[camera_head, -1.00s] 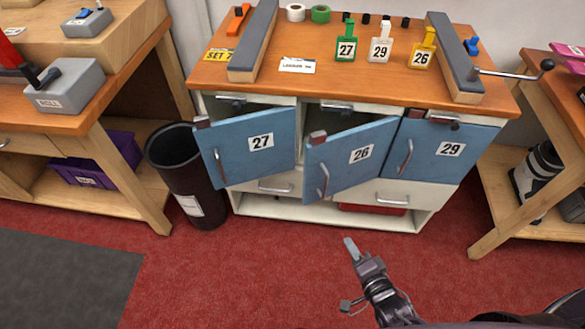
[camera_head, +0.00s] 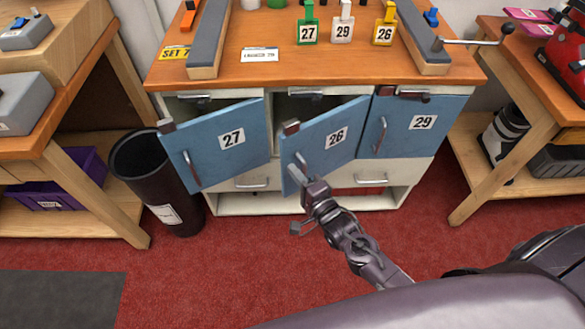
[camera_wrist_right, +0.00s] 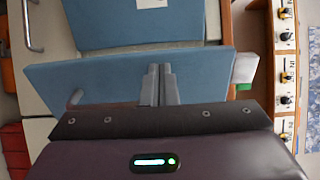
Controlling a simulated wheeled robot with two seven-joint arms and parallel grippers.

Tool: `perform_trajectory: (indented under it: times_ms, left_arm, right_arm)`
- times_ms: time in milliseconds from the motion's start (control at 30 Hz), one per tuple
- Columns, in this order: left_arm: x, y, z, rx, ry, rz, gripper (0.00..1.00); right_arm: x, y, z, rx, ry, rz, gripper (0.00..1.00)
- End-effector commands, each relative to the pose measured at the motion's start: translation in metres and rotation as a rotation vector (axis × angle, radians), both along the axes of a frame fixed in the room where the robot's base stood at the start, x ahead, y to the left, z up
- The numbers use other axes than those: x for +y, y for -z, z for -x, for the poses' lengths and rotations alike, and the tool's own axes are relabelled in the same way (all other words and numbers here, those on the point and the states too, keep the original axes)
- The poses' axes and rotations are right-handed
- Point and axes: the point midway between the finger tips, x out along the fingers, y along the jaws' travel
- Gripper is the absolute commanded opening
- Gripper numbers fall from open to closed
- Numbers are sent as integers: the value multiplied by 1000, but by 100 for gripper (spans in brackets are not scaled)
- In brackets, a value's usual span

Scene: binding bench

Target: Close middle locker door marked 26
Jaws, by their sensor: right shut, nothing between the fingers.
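The middle locker door marked 26 (camera_head: 340,146) is blue and stands ajar, its free left edge swung out toward me. Its bar handle (camera_head: 301,165) is near that edge. My right gripper (camera_head: 293,178) is shut and empty, with its fingertips at the lower left part of door 26, by the handle. In the right wrist view the shut fingers (camera_wrist_right: 158,84) lie over the blue door panel (camera_wrist_right: 100,82); I cannot tell whether they touch it. My left gripper is not in view.
Door 27 (camera_head: 215,150) on the left also stands ajar. Door 29 (camera_head: 400,132) on the right looks shut. A black bin (camera_head: 150,170) stands left of the cabinet. Tags and clamps sit on the wooden bench top (camera_head: 270,70). Red carpet in front is clear.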

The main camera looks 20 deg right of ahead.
Motion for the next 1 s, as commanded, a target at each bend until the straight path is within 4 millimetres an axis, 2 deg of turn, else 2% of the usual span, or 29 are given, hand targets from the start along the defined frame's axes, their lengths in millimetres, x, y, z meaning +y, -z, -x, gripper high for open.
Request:
perform_trajectory:
  times_ms: [200, 567, 733, 833, 967, 1000]
  left_arm:
    - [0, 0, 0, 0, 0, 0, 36]
    - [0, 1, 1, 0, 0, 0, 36]
    - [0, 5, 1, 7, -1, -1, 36]
    - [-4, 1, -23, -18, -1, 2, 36]
    - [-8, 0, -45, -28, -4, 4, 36]
    - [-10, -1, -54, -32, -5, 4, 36]
  right_arm:
    - [4, 0, -15, 0, 1, 1, 0]
    - [4, 0, -16, 0, 3, 0, 0]
    - [9, 1, -31, -4, 58, -5, 0]
    - [15, 2, -49, -5, 120, -8, 0]
    - [20, 4, -74, -4, 206, -8, 0]
    - [21, 4, -85, -3, 226, -7, 0]
